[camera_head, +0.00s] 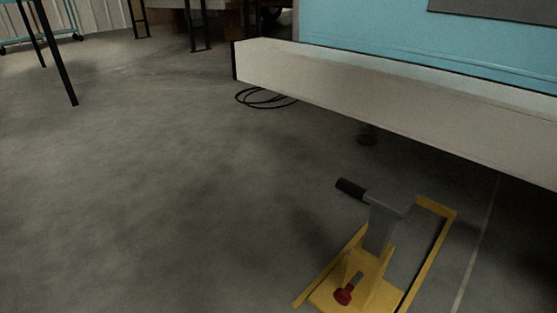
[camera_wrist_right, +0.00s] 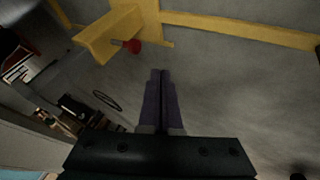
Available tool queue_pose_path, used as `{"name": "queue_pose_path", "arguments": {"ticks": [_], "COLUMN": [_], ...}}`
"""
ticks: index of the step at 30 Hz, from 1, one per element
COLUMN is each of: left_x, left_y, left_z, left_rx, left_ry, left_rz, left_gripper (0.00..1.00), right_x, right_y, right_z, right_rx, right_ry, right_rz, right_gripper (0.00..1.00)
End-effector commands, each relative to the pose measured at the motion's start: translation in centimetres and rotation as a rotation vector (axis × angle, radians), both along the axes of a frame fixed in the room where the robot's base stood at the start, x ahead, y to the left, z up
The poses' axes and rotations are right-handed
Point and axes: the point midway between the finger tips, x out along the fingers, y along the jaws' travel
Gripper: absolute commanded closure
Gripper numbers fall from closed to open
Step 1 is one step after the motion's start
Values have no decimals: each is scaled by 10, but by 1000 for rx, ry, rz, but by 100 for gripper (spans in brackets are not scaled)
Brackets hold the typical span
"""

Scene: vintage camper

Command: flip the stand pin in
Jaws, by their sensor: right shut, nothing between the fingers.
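The stand (camera_head: 438,214) is a yellow floor frame with a grey upright and a black-gripped handle (camera_head: 351,188), at the lower right of the head view. The stand pin (camera_head: 343,296) has a red knob on a short grey shaft, at the foot of the upright. In the right wrist view the red knob of the pin (camera_wrist_right: 134,46) sticks out beside a yellow bracket (camera_wrist_right: 106,34). My right gripper (camera_wrist_right: 160,72) is shut and empty, its tips pointing toward the yellow frame, just below and right of the knob in the picture and apart from it. My left gripper is not in view.
A long pale beam (camera_head: 380,105) of the blue camper (camera_head: 420,40) runs above the floor behind the stand. A black cable coil (camera_head: 262,97) lies on the floor. Thin dark table legs (camera_head: 60,65) stand at upper left. The concrete floor left of the stand is clear.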

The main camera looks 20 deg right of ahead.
Motion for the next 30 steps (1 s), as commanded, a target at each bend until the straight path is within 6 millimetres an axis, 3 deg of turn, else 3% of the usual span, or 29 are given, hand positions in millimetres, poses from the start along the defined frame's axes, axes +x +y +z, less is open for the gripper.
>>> {"name": "queue_pose_path", "arguments": {"ticks": [8, 23, 30], "left_x": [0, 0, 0], "left_y": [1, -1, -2], "left_z": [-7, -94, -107], "left_rx": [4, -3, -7], "left_ry": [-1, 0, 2], "left_rz": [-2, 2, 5], "left_gripper": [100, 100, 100], "right_x": [3, 53, 65], "right_y": [-2, -29, -59], "right_z": [-6, -88, -82], "right_rx": [1, -2, -1], "right_ry": [0, -3, -2], "right_rz": [-1, -1, -1], "right_gripper": [100, 100, 100]}}
